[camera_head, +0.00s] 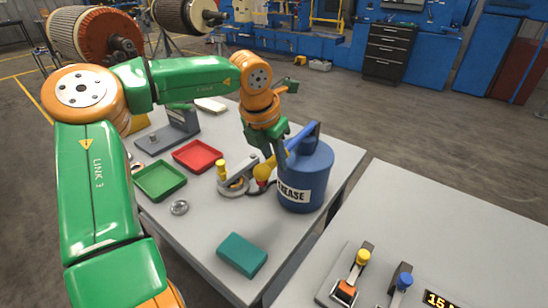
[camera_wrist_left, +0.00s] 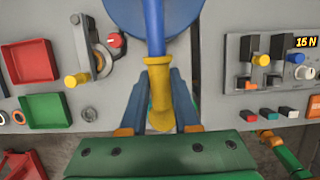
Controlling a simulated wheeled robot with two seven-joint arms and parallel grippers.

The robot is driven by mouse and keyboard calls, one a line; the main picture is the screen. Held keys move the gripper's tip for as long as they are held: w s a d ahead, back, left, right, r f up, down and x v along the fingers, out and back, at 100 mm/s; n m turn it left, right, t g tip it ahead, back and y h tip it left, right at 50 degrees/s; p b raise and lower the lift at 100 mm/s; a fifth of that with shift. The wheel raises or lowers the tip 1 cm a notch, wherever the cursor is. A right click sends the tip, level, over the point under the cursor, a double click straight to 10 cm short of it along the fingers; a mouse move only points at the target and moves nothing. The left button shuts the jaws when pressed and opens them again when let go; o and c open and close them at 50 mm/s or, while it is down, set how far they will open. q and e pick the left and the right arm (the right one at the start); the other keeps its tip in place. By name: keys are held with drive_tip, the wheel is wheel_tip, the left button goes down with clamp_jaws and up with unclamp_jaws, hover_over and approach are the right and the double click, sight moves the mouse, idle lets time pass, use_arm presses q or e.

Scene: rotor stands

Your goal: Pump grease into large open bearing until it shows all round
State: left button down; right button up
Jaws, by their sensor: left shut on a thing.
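A blue drum labelled GREASE (camera_head: 293,192) stands upright near the right edge of the table; part of it shows at the top of the left wrist view (camera_wrist_left: 185,45). Its blue lever (camera_wrist_left: 154,28) ends in a yellow grip (camera_wrist_left: 160,85). My left gripper (camera_wrist_left: 160,110) is shut on this yellow grip, beside the drum in the head view (camera_head: 270,158). Left of the drum, a metal ring, apparently the large bearing (camera_head: 234,187), sits at a fixture with a yellow knob (camera_head: 221,166) and a red knob (camera_head: 262,182). Grease on it is too small to tell.
A red tray (camera_head: 197,156), a green tray (camera_head: 159,181), a small bearing (camera_head: 179,207) and a teal block (camera_head: 242,255) lie on the table. A second table at right bears a lever panel (camera_head: 345,275) and a display (camera_head: 440,300).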

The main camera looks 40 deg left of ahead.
use_arm(q)
drive_tip(key=shift+w+r+p, duration=0.2)
drive_tip(key=shift+r+p, duration=2.05)
drive_tip(key=shift+r, duration=0.25)
drive_tip(key=shift+f, duration=0.1)
drive_tip(key=c, duration=0.6)
unclamp_jaws()
drive_tip(key=shift+s, duration=0.1)
drive_tip(key=shift+o, duration=0.2)
wheel_tip(320, 180, up, 7)
drive_tip(key=p, duration=0.5)
drive_tip(key=shift+p, duration=0.35)
